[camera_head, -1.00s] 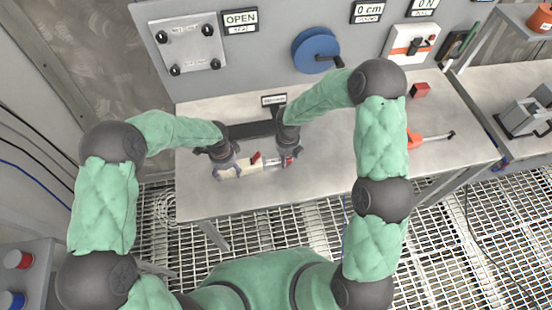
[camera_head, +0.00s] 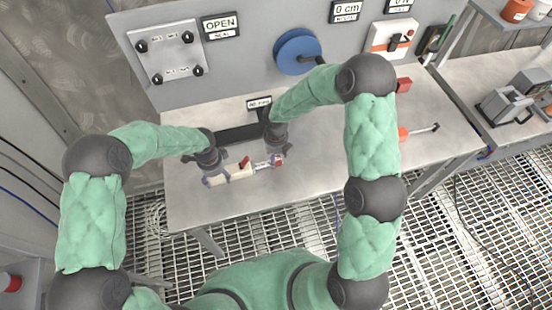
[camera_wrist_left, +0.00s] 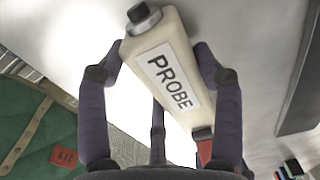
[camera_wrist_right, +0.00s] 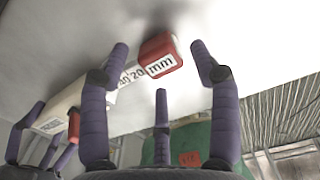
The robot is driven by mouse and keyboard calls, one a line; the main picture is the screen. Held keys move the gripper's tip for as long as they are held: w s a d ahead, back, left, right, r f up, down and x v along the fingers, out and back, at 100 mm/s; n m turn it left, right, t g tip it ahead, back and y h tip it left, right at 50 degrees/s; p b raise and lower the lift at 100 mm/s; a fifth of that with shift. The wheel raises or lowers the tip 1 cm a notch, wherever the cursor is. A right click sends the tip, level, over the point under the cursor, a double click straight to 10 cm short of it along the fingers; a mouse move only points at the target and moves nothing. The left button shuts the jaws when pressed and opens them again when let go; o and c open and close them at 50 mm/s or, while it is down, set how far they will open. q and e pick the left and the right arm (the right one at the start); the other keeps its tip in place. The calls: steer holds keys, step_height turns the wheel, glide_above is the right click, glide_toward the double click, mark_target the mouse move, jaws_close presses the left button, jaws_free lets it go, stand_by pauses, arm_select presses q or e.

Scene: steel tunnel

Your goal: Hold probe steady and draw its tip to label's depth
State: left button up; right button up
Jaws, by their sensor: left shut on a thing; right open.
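The probe (camera_head: 240,174) has a cream body and lies low over or on the bench; I cannot tell if it touches. Its PROBE label (camera_wrist_left: 172,82) faces the left wrist camera. My left gripper (camera_wrist_left: 158,55) is shut around the body near its dark-capped end. A red part (camera_wrist_left: 203,145) sits further along the body. A white scale strip (camera_wrist_right: 128,77) marked 40 and 20 runs to the red end block (camera_wrist_right: 158,57) marked mm. My right gripper (camera_wrist_right: 158,48) is open, its fingers on either side of that block. A small label plate (camera_head: 259,103) stands behind; its text is unclear.
A blue reel (camera_head: 297,52), an OPEN sign (camera_head: 221,26) and a 0 cm sign (camera_head: 346,11) are on the panel. A red-handled tool (camera_head: 418,131) lies right.

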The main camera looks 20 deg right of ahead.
arm_select(q)
steer(key=shift+s+f, duration=0.15)
arm_select(e)
step_height(320, 180, up, 10)
steer(key=shift+f, duration=0.25)
arm_select(q)
steer(key=o, duration=1.4)
steer(key=shift+c, duration=0.2)
